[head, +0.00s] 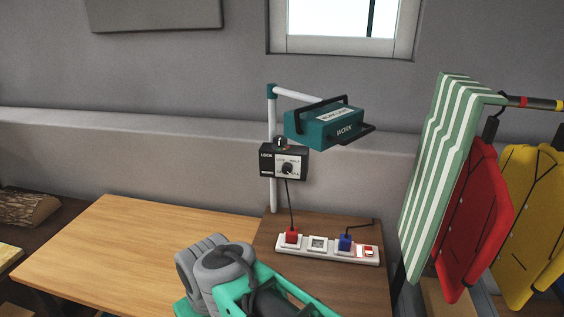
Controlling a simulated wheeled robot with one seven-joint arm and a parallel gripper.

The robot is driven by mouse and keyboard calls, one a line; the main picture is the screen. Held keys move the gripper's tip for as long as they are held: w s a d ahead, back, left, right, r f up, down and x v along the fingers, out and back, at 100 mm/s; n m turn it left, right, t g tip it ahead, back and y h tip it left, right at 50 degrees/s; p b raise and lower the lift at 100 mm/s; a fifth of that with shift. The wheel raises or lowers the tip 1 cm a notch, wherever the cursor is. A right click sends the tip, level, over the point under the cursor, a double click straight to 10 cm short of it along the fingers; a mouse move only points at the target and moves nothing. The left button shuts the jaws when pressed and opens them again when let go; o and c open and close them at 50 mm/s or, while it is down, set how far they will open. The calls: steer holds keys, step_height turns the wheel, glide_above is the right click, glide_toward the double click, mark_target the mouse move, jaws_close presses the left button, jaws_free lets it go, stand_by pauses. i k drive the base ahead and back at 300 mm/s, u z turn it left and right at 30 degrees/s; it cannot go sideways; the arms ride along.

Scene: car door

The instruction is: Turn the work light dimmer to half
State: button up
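The work light (323,128) is a teal box with black handles, hanging from a white pole on the wooden table. The dimmer box (268,172) is black with a pale dial plate and is fixed on the pole below the light. Its round black dimmer knob (287,168) faces me; its exact setting is too small to read. A small dark part with a light spot (281,142) sits on top of the box. My gripper cannot be made out in the head view.
A white power strip (318,254) with a red plug and a blue plug stands below on the dark tabletop (265,242). A striped green cloth (437,170) and red and yellow garments hang at right. The light wooden tabletop (120,245) is clear at left.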

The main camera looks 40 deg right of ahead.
mark_target(287, 167)
steer(key=z, duration=0.55)
steer(key=k, duration=1.3)
steer(key=u, duration=0.05)
steer(key=i, duration=0.45)
steer(key=u, duration=0.9)
steer(key=i, duration=0.85)
steer(key=z, duration=0.55)
steer(key=i, duration=0.55)
steer(key=z, duration=0.45)
